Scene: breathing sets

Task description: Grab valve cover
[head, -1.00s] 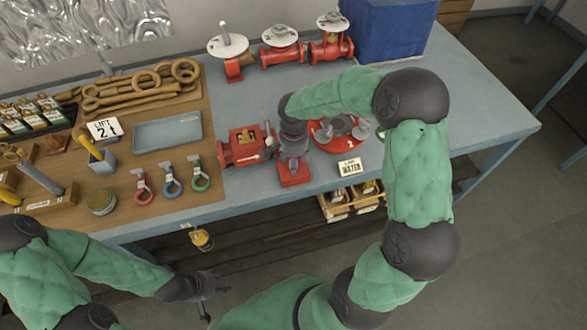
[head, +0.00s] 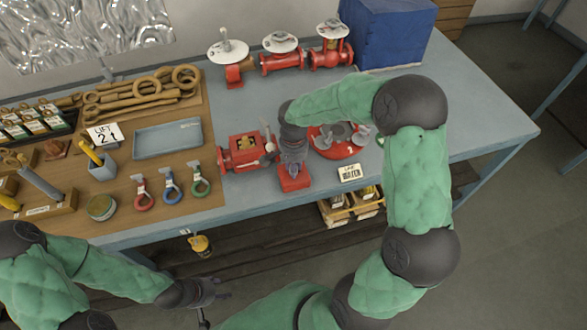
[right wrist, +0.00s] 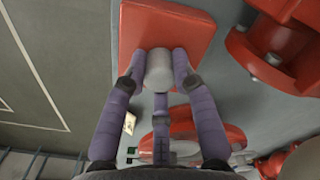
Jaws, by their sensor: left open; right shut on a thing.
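The valve cover looks to be a red square plate (head: 294,180) with a grey knob (right wrist: 159,69) on it, near the front edge of the table. My right gripper (head: 293,160) is above the plate with its fingers pointing down. In the right wrist view, its fingers (right wrist: 160,62) are closed around the grey knob, and the red plate (right wrist: 165,25) shows beyond them. Whether the plate touches the table is unclear. A red valve body (head: 240,158) with an open top stands just left of the plate. My left gripper (head: 214,294) is open and empty, low in front of the table.
A red round flange part (head: 330,152) stands close right of my right gripper, with a small sign (head: 349,173) before it. Several red valves (head: 282,60) and a blue box (head: 388,30) stand at the back. Tools and a grey tray (head: 167,138) lie on the left.

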